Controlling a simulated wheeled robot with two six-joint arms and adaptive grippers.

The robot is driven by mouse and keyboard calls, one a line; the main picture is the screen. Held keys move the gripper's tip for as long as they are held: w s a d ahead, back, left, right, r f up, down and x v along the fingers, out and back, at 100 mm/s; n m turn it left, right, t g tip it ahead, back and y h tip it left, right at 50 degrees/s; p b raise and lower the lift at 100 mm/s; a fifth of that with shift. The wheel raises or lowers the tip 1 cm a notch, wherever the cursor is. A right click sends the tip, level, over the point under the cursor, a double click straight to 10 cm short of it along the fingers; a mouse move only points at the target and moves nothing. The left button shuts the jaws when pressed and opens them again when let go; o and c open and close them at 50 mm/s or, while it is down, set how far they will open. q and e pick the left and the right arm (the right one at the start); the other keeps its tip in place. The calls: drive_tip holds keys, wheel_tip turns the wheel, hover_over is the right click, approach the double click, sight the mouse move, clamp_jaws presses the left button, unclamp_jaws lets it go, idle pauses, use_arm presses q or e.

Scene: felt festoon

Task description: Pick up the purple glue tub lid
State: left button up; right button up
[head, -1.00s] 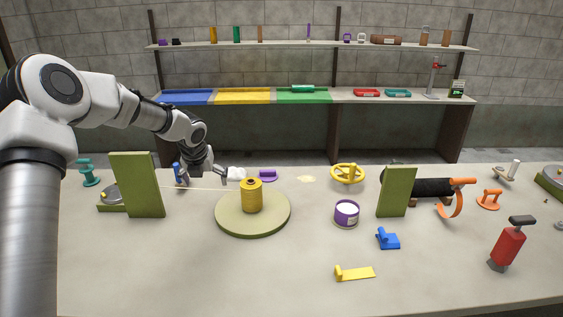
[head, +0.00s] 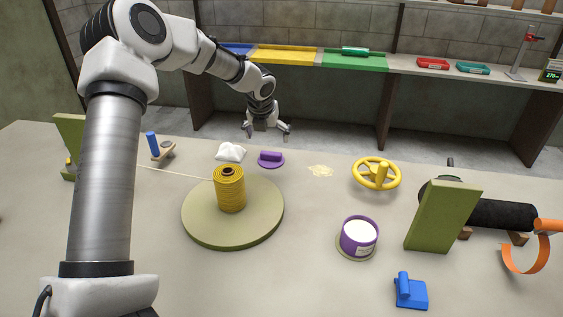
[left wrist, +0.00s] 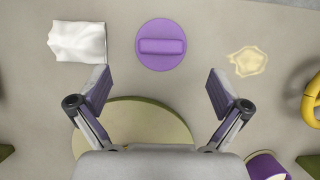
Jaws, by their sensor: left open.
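The purple glue tub lid (head: 271,159) is a flat round disc with a raised bar handle, lying on the table behind the yellow spool. In the left wrist view the lid (left wrist: 161,45) lies face up, ahead of and between the two fingers. My left gripper (head: 266,134) is open and empty, above and a little behind the lid in the head view. It also shows open in the left wrist view (left wrist: 159,92). The open purple glue tub (head: 359,237), with white contents, stands at the front right. My right gripper is not in view.
A white crumpled cloth (head: 230,152) lies left of the lid, and a pale dried patch (head: 320,171) lies right of it. A yellow spool (head: 229,189) stands on a round green turntable (head: 250,225) in front. A yellow handwheel (head: 376,174) stands farther right.

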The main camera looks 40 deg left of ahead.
sight(271, 153)
use_arm(q)
drive_tip(key=shift+w+f, duration=0.2)
drive_tip(key=shift+f, duration=0.35)
drive_tip(key=x, duration=0.7)
drive_tip(key=shift+f, duration=0.35)
drive_tip(key=shift+s+r, duration=0.1)
drive_tip(key=c, duration=1)
